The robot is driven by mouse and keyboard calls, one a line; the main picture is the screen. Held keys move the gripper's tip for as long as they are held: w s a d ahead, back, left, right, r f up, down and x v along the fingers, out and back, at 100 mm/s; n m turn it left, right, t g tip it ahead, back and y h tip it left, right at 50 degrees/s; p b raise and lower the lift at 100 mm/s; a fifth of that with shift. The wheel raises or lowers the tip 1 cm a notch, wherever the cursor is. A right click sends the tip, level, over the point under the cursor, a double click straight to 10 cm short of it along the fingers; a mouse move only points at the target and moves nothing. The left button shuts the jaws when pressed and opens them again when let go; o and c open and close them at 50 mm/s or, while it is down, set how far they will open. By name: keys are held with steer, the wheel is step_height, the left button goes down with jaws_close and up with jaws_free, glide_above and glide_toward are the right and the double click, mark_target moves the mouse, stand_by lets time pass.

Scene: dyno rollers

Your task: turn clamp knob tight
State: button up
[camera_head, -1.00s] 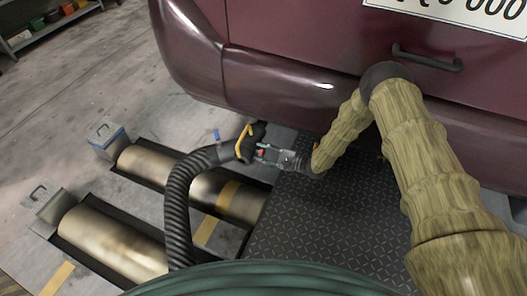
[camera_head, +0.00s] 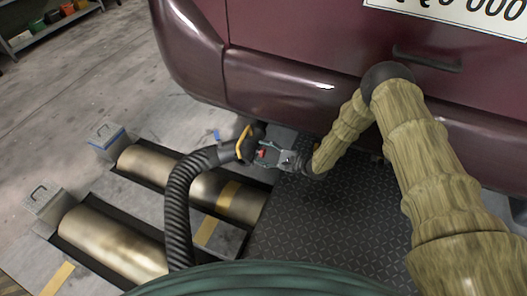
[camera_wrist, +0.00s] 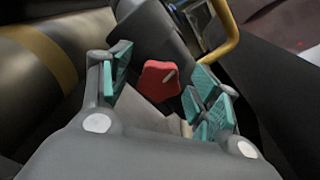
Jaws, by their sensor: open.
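The red clamp knob (camera_wrist: 161,78) shows in the wrist view between my gripper's teal finger pads, a little beyond their tips. It has a lobed shape with a light mark on its face. In the head view the knob (camera_head: 263,154) is a small red spot at the hose end. My gripper (camera_head: 268,154) is open around it, and I see no pad touching the knob. In the wrist view my gripper (camera_wrist: 160,90) has its fingers spread left and right of the knob. The black ribbed hose (camera_head: 178,205) ends at a nozzle with a yellow handle (camera_head: 244,143).
The maroon vehicle's rear bumper (camera_head: 280,85) hangs close above my gripper and arm. Metal rollers (camera_head: 110,240) lie in the floor at left. A dark tread plate (camera_head: 320,225) lies below. A shelf with bins (camera_head: 45,25) stands far back left.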

steer(key=v, duration=1.1)
steer(key=shift+d+r, duration=0.15)
steer(key=shift+d, duration=0.25)
steer(key=shift+s, duration=0.15)
steer(key=s+d+f+n+h, duration=0.25)
steer(key=s+f+h, duration=0.25)
steer(key=s, duration=0.4)
steer(key=s+d+f+n+h, duration=0.1)
steer(key=s+f+n+h, duration=0.35)
steer(key=s, duration=0.45)
steer(key=s+d+r+n+g+h, duration=0.1)
steer(key=s+d+n+g+h, duration=0.15)
steer(key=s, duration=0.55)
steer(key=s+d+r+n+g+h, duration=0.1)
steer(key=s+d+r+n+g, duration=0.15)
steer(key=s, duration=0.65)
steer(key=s+d+n+g+h, duration=0.2)
steer(key=s+d, duration=0.2)
steer(key=s, duration=0.4)
step_height(320, 180, up, 36)
steer(key=p, duration=3.5)
steer(key=shift+s+a+h+p, duration=0.15)
steer(key=shift+s+h+p, duration=0.15)
steer(key=shift+p, duration=0.1)
